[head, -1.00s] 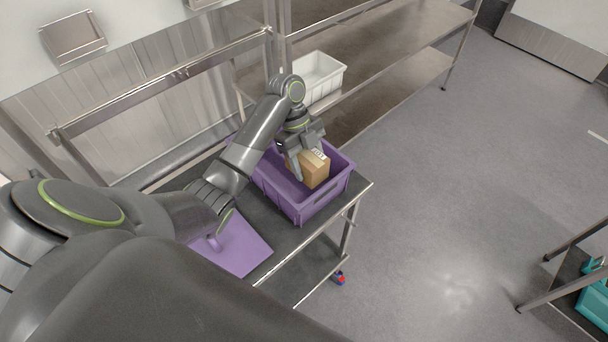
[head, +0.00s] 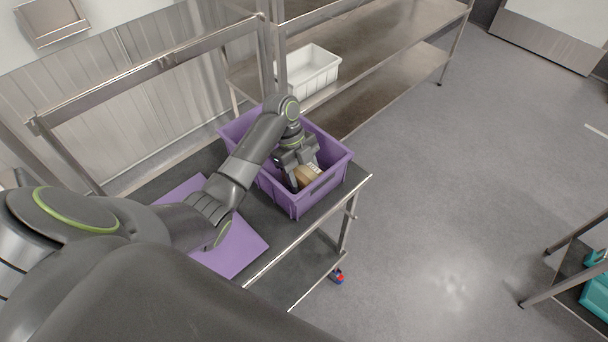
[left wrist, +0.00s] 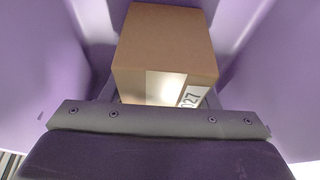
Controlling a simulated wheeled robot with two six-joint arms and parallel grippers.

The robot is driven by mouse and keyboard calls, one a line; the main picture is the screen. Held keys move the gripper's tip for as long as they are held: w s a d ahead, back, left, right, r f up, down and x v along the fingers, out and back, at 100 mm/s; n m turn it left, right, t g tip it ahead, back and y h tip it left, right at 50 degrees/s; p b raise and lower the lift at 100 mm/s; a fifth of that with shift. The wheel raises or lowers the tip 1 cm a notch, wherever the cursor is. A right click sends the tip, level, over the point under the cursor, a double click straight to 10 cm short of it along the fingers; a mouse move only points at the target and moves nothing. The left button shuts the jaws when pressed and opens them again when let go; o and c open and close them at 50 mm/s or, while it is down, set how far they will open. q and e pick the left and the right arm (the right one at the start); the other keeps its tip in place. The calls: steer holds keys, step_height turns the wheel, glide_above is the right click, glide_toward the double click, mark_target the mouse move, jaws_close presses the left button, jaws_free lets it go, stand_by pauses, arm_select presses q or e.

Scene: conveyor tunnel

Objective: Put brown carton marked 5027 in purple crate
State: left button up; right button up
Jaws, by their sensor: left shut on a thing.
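The purple crate (head: 322,190) stands on the dark top of a metal cart. My left gripper (head: 300,182) reaches down into it, shut on the brown carton (head: 306,174). The carton is below the crate's rim; I cannot tell whether it touches the floor. In the left wrist view the brown carton (left wrist: 165,45) shows a white label ending in "027", with purple walls on both sides. The gripper's fingers hide part of it. My right gripper is not in view.
A flat purple sheet (head: 230,246) lies on the cart beside the crate. A white bin (head: 312,74) sits on the metal shelf behind. A small red and blue object (head: 337,277) is at the cart's lower edge.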

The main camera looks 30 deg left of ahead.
mark_target(301, 166)
arm_select(q)
steer(key=o, duration=1.4)
steer(key=b+v, duration=0.1)
steer(key=v, duration=0.3)
steer(key=shift+a+r, duration=0.1)
steer(key=shift+r, duration=0.1)
steer(key=p+v, duration=0.4)
steer(key=v, duration=0.1)
steer(key=shift+r, duration=0.45)
steer(key=shift+p+v, duration=0.75)
steer(key=shift+v, duration=0.1)
steer(key=shift+w+a, duration=0.1)
steer(key=shift+a, duration=0.05)
